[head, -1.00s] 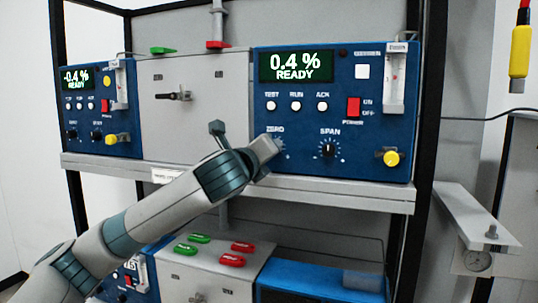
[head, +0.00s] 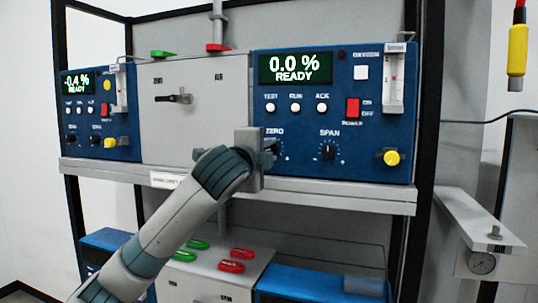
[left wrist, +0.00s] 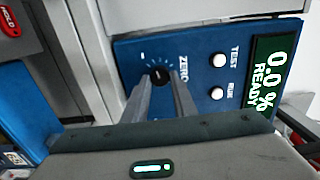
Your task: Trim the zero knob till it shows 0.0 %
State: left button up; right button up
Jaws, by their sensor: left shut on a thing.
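The right-hand blue analyser (head: 340,90) stands on the shelf, and its display (head: 296,68) reads 0.0 % READY. My left gripper (head: 270,152) is at the lower left of its panel, at the zero knob, which it mostly hides in the head view. In the left wrist view the black zero knob (left wrist: 159,76) sits at the tips of the two fingers of my left gripper (left wrist: 162,84), under the ZERO label. The gripper is shut on the knob. My right gripper is not in view.
The span knob (head: 328,152) and a yellow knob (head: 391,158) are to the right on the same panel. A red power switch (head: 353,107) is above them. A second blue analyser (head: 82,125) at the left reads -0.4 %. The shelf edge (head: 330,194) runs below.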

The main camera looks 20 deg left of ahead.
pick_arm(q)
jog(key=shift+n, duration=0.6)
jog(key=o, duration=1)
jog(key=shift+o, duration=0.2)
jog(key=shift+s, duration=0.1)
jog(key=shift+s+b, duration=0.4)
jog(key=shift+s, duration=0.1)
jog(key=s+b, duration=0.5)
jog(key=s, duration=1.1)
jog(key=shift+a+b, duration=0.35)
jog(key=shift+s, duration=0.1)
